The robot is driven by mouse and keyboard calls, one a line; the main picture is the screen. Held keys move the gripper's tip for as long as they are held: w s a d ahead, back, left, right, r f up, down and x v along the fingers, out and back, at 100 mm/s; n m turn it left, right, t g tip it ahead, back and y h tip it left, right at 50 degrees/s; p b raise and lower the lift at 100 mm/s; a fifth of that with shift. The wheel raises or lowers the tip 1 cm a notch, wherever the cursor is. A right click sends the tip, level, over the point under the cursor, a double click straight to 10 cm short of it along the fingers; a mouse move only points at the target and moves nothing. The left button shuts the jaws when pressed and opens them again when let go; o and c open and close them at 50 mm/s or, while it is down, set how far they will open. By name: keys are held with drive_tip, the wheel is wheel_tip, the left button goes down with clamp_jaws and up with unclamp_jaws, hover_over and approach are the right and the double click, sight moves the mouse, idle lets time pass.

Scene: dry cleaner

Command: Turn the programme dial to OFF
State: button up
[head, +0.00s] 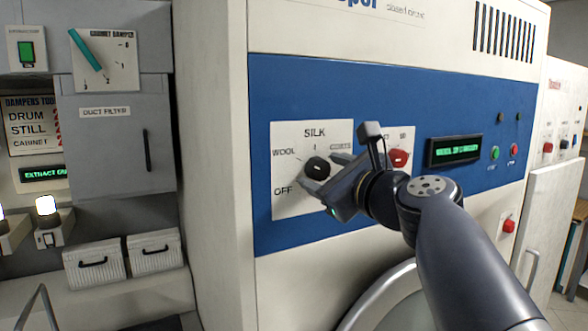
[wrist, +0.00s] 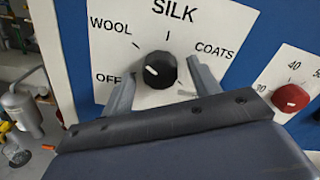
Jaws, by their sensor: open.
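The programme dial (head: 318,167) is a round black knob with a white mark, on a white plate (head: 284,130) lettered OFF, WOOL, SILK and COATS. It also shows in the wrist view (wrist: 161,69). Its white mark points left and slightly up, between the OFF and WOOL lettering; the exact setting is hard to tell. My gripper (wrist: 160,70) is open, with one grey finger on each side of the dial. Gaps show between the fingers and the knob in the wrist view. In the head view, my gripper covers the plate's lower right part.
A red dial (head: 399,158) with number marks sits to the right; it also shows in the wrist view (wrist: 291,98). Further right are a green-lettered display (head: 454,151), a green button (head: 494,153) and a red button (head: 514,150). A round door rim (head: 385,295) is below.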

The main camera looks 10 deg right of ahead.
drive_tip(key=shift+s, duration=0.1)
drive_tip(key=shift+c, duration=0.2)
drive_tip(key=c, duration=0.9)
drive_tip(key=shift+c, duration=0.2)
drive_tip(key=shift+f+n+b, duration=0.15)
drive_tip(key=shift+n+b, duration=0.9)
drive_tip(key=shift+n, duration=0.05)
drive_tip(key=n+b, duration=0.2)
drive_tip(key=n, duration=0.1)
drive_tip(key=shift+b, duration=0.4)
drive_tip(key=n+b, duration=0.2)
drive_tip(key=n, duration=0.1)
drive_tip(key=shift+n, duration=0.4)
drive_tip(key=shift+n+b, duration=1.1)
drive_tip(key=shift+n, duration=0.4)
